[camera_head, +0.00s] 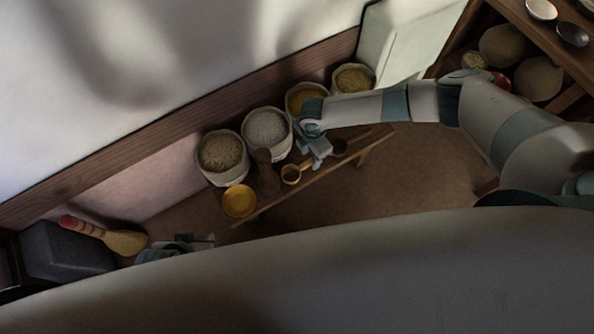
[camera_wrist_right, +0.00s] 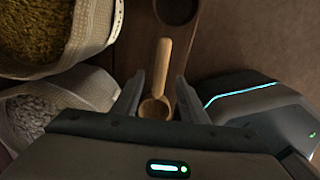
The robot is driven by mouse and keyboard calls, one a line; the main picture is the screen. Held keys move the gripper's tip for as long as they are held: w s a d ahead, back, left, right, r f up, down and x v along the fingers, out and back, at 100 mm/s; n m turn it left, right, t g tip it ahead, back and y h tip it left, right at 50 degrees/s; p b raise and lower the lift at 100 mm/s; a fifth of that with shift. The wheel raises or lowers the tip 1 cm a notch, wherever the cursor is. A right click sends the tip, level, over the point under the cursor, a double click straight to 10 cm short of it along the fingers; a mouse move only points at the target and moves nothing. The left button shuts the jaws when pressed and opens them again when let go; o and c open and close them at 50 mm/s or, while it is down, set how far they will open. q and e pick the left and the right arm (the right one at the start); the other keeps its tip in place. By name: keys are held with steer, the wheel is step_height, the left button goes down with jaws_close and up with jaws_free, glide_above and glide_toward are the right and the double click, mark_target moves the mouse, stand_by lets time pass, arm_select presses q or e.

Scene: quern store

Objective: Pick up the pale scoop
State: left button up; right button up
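The pale scoop (camera_head: 290,175) lies on a low wooden bench (camera_head: 262,206), its light wooden bowl open upward. In the right wrist view the pale scoop (camera_wrist_right: 163,66) has its handle pointing up the picture and its bowl near my gripper. My right gripper (camera_head: 316,157) is over the bench beside the scoop. In its wrist view my right gripper (camera_wrist_right: 159,88) is open, one finger on each side of the scoop, with gaps visible. My left gripper (camera_head: 197,242) is low at the left, partly hidden and away from the scoop; its opening is unclear.
A dark scoop (camera_head: 339,148) lies farther along the bench. A dark brown object (camera_head: 266,172) and a yellow bowl (camera_head: 239,201) stand to the left. Several grain sacks (camera_head: 222,152) line the wall. A brush (camera_head: 122,242) lies by a dark block (camera_head: 62,254). Shelves (camera_head: 550,45) stand at right.

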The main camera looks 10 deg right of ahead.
step_height(320, 180, down, 2)
steer(key=shift+f, duration=0.1)
stand_by(0.4)
jaws_close()
